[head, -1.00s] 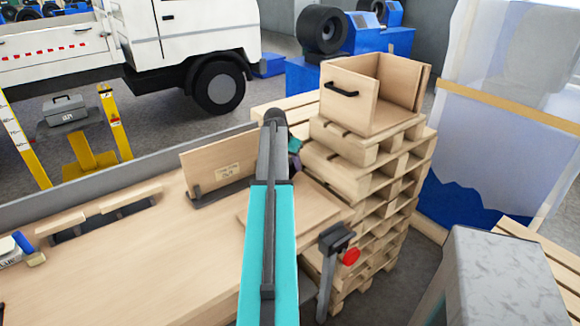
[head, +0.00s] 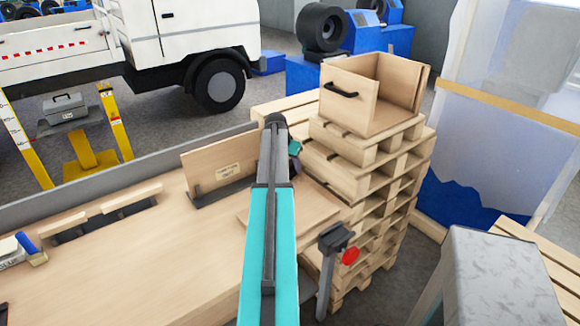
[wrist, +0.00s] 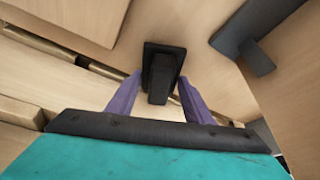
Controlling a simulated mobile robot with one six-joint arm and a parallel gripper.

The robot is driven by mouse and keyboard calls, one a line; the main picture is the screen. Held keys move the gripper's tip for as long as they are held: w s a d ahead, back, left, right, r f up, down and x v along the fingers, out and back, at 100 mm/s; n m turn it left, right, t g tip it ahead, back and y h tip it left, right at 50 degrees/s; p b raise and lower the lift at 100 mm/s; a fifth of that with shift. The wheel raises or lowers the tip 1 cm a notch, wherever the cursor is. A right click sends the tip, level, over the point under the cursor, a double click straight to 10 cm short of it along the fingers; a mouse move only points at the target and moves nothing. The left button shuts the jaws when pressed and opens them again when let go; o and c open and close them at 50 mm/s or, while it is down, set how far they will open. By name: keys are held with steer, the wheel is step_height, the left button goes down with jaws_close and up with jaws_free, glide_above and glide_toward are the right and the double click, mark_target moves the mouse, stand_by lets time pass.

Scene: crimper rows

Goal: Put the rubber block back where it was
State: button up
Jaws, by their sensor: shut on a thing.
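The rubber block (wrist: 164,58) is a dark, nearly black piece in the wrist view, with a narrow part in front of a wider flat part. The purple fingers of my gripper (wrist: 159,80) are shut on it from both sides. I cannot tell whether the block touches the wood beyond it. In the head view my teal and grey arm hides the block and the fingers. Only a small teal part of my wrist shows to the right of the arm, above the bench end.
An upright wooden board (head: 217,166) with a small label stands in a dark foot on the workbench (head: 150,255). A flat board (head: 312,205) lies at the bench's right end, near a clamp with a red knob (head: 350,255). A pallet stack (head: 375,185) carries an open wooden box (head: 352,98).

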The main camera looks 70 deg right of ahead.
steer(key=shift+f, duration=0.6)
steer(key=shift+f, duration=0.1)
steer(key=o, duration=1)
steer(key=b+v, duration=0.2)
steer(key=v, duration=1)
stand_by(0.4)
